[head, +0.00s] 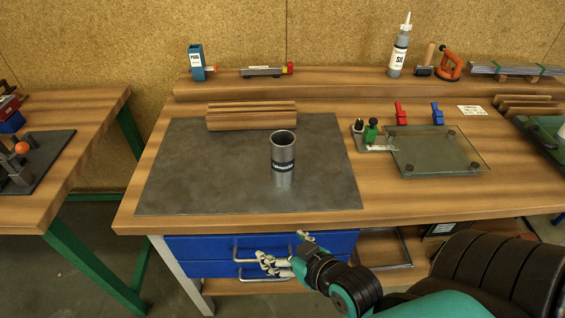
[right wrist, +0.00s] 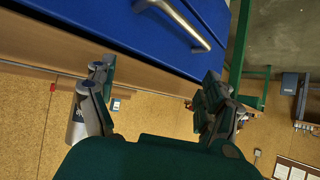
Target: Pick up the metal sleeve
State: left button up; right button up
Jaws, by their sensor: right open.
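My right gripper (head: 283,250) is open and empty in front of the blue drawers, below the bench's front edge and well apart from the sleeve. In the right wrist view the two fingers of the right gripper (right wrist: 150,85) are spread wide with nothing between them. The sleeve is not clearly seen in that view. My left gripper is not in view.
Blue drawers (head: 190,248) with metal handles (right wrist: 180,20) are close to my right gripper. Wooden blocks (head: 250,115) lie behind the sleeve. A glass plate (head: 435,147) with dark pads is to the right. The sheet left of the sleeve is bare.

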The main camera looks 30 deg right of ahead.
aim_at(288, 157)
jog(key=d+r+m+t+h, duration=0.35)
jog(key=d+r+t, duration=0.35)
jog(key=r, duration=0.5)
jog(key=shift+n+g+h, duration=0.3)
jog(key=shift+n+h, duration=0.05)
jog(key=shift+n, duration=0.1)
jog(key=w+d+p, duration=0.1)
jog(key=w, duration=0.2)
jog(key=w+d, duration=0.1)
jog(key=w, duration=0.3)
jog(key=w+p, duration=0.1)
jog(key=w, duration=0.3)
jog(key=shift+w+d+p, duration=0.15)
jog(key=shift+d+p, duration=0.2)
jog(key=shift+d, duration=0.05)
jog(key=shift+w+d+f+p, duration=0.15)
jog(key=shift+w+d+p, duration=0.05)
jog(key=shift+w, duration=0.75)
jog(key=shift+w+d+f+p, duration=0.1)
jog(key=shift+w+d+p, duration=0.15)
jog(key=shift+w, duration=0.75)
jog(key=shift+w+d+f+p, duration=0.15)
jog(key=shift+w+p, duration=0.05)
jog(key=shift+w, duration=0.75)
jog(key=shift+s, duration=0.1)
jog(key=shift+c, duration=0.6)
jog(key=c, duration=1.1)
jog(key=shift+r, duration=0.1)
jog(key=shift+c, duration=0.6)
